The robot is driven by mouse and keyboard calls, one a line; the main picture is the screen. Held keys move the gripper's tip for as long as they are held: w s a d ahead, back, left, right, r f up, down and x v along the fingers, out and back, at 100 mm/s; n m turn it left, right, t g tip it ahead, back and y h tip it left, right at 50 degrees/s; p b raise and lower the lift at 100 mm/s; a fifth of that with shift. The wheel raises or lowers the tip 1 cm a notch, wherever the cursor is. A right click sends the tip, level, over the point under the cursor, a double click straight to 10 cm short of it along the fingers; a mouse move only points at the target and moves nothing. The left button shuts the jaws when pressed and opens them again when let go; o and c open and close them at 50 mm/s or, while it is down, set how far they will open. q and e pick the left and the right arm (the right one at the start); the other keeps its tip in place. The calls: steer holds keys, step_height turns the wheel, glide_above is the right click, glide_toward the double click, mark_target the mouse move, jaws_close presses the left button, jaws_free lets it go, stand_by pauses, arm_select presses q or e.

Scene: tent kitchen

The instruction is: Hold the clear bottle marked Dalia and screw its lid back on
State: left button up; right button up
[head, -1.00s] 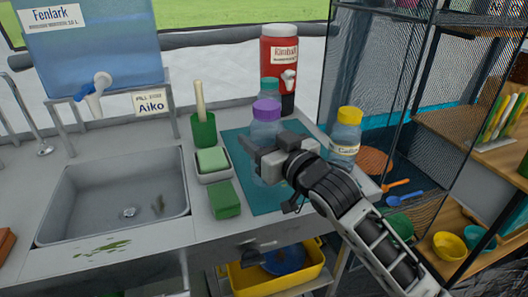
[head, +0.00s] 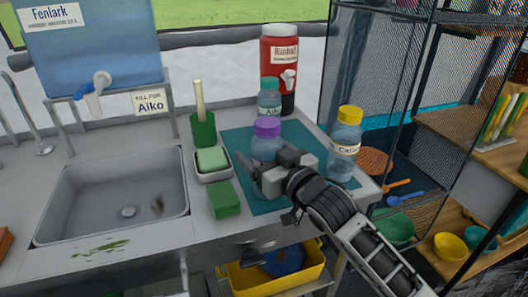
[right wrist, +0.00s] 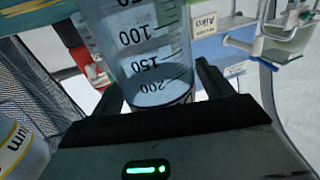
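A clear bottle (head: 265,149) with a purple lid (head: 267,127) on top stands upright at the mat's middle. Its name label is not visible, so I cannot read Dalia on it, nor tell how tight the lid is. My right gripper (head: 268,178) is around its lower body from the front right. In the right wrist view the bottle (right wrist: 150,50), with its volume marks, sits between the two fingers (right wrist: 160,90), which appear closed on it. Whether its base touches the mat is hidden. My left gripper is not in view.
A yellow-lidded bottle (head: 345,145) stands close to the right of my gripper, and a teal-lidded bottle (head: 269,100) behind. A red dispenser (head: 279,60) is at the back. A sponge holder (head: 213,163), a green block (head: 224,199) and the sink (head: 115,195) lie left.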

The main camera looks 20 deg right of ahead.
steer(key=shift+r, duration=0.1)
steer(key=shift+s+d, duration=0.1)
steer(key=shift+s, duration=0.05)
steer(key=v, duration=1.1)
steer(key=shift+s, duration=0.35)
steer(key=shift+d, duration=0.1)
